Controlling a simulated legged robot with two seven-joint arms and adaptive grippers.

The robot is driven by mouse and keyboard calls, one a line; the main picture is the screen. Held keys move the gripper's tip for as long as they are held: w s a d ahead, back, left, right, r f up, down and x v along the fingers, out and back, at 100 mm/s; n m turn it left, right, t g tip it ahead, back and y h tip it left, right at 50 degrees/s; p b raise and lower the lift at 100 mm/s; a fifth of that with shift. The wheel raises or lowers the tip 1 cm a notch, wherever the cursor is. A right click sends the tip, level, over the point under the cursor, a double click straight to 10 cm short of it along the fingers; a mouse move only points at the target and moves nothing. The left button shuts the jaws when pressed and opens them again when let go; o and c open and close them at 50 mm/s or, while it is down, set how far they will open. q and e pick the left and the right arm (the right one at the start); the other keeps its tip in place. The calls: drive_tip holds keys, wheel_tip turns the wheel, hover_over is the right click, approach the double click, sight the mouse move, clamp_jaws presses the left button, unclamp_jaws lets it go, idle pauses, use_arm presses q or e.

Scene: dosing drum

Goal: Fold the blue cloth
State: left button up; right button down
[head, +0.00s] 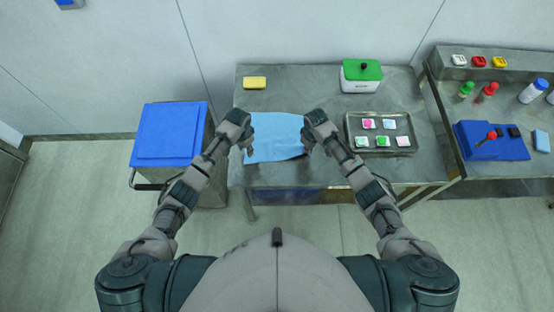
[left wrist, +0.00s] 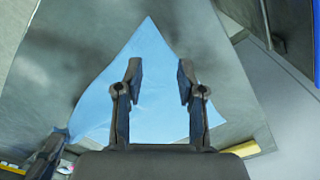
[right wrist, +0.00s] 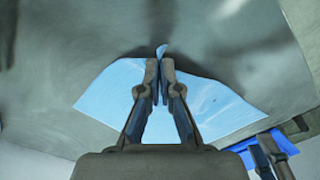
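The light blue cloth (head: 275,138) lies spread on the metal table near its front left part. My left gripper (head: 249,151) is at the cloth's left side. In the left wrist view its fingers (left wrist: 158,82) are apart with cloth between and beyond them, and a cloth corner points away from the gripper. My right gripper (head: 304,150) is at the cloth's right side. In the right wrist view its fingertips (right wrist: 160,75) are closed, with a small tip of the cloth (right wrist: 213,102) poking out past them. The grippers hide parts of the cloth's side edges.
A yellow sponge-like block (head: 255,83) and a white box with a green lid (head: 362,76) stand behind the cloth. A metal tray (head: 398,124) with several coloured pieces lies right of my right gripper. A blue-lidded cart (head: 172,133) stands left of the table.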

sight(252, 160)
use_arm(q)
drive_tip(key=shift+o, duration=1.2)
drive_tip(key=shift+c, duration=1.4)
drive_tip(key=shift+s+f, duration=0.2)
drive_tip(key=s+t+h, duration=0.1)
drive_tip(key=s+a+f+t+h, duration=0.1)
drive_tip(key=s, duration=0.1)
drive_tip(key=shift+a+f+h, duration=0.2)
drive_tip(key=shift+h, duration=0.2)
drive_tip(key=s+a+r+t, duration=0.1)
drive_tip(key=s+r+t+h, duration=0.1)
drive_tip(key=s+r, duration=0.1)
drive_tip(key=s+a+r+t+h, duration=0.1)
drive_tip(key=shift+s+a+r+t, duration=0.2)
drive_tip(key=shift+s+a+t, duration=0.05)
drive_tip(key=shift+a+t, duration=0.05)
drive_tip(key=shift+s+r+h, duration=0.1)
drive_tip(key=shift+r+h, duration=0.1)
drive_tip(key=shift+h, duration=0.1)
drive_tip(key=x, duration=0.8)
drive_tip(key=shift+w+d+f, duration=0.1)
drive_tip(key=shift+w+d, duration=0.2)
drive_tip(key=shift+w+d+f, duration=0.15)
drive_tip(key=shift+w+f, duration=0.15)
drive_tip(key=shift+f, duration=0.2)
drive_tip(key=shift+d, duration=0.1)
